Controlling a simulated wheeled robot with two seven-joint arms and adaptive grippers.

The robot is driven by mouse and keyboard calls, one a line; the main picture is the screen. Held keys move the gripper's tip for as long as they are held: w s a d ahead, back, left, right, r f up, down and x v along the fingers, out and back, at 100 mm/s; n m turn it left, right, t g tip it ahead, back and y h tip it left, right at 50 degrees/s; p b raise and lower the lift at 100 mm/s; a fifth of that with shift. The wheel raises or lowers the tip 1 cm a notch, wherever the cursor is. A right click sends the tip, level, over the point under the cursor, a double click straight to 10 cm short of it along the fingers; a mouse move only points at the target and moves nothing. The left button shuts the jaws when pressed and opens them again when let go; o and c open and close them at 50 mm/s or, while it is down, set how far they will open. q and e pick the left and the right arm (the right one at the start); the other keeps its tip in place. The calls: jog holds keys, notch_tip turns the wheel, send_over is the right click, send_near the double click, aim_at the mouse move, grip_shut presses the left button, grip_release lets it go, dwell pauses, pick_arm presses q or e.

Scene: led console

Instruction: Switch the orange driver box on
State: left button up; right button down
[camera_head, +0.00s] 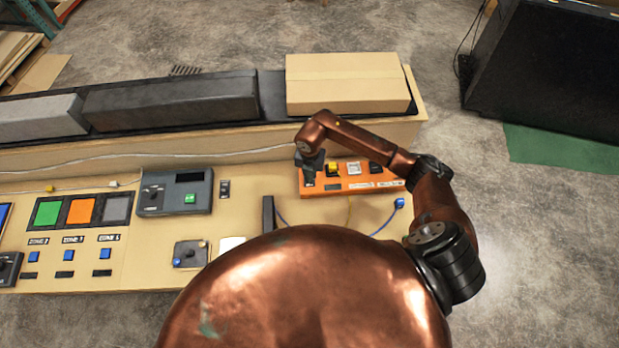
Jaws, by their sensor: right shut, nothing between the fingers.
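The orange driver box (347,184) sits on the right part of the wooden console, with a yellow part, a white label and dark parts on its top. My right arm comes in from the right and bends over the box. My right gripper (309,178) is shut and empty, pointing down at the left end of the box. It hides that end, and I cannot tell whether it touches the box. The box's switch is not clearly visible. My left gripper is not in view.
A cardboard box (345,83) and dark long blocks (170,101) stand on the shelf behind. A grey device with a green button (175,192) lies left of the orange box. Blue and yellow cables run in front of it. My copper body hides the front centre.

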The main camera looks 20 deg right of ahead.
jog(key=shift+f, duration=0.3)
dwell(0.4)
jog(key=shift+f+b, duration=0.9)
jog(key=shift+f, duration=0.15)
jog(key=shift+f, duration=0.2)
jog(key=shift+w+d+b, duration=0.1)
jog(key=shift+w+b, duration=0.2)
jog(key=shift+w+d+b, duration=0.3)
jog(key=shift+w+b, duration=0.15)
jog(key=shift+w, duration=0.35)
jog(key=shift+r, duration=0.1)
notch_tip(320, 180, up, 7)
jog(key=p, duration=0.5)
jog(key=shift+s+a+p, duration=0.15)
jog(key=shift+s+p, duration=0.15)
jog(key=shift+s, duration=0.15)
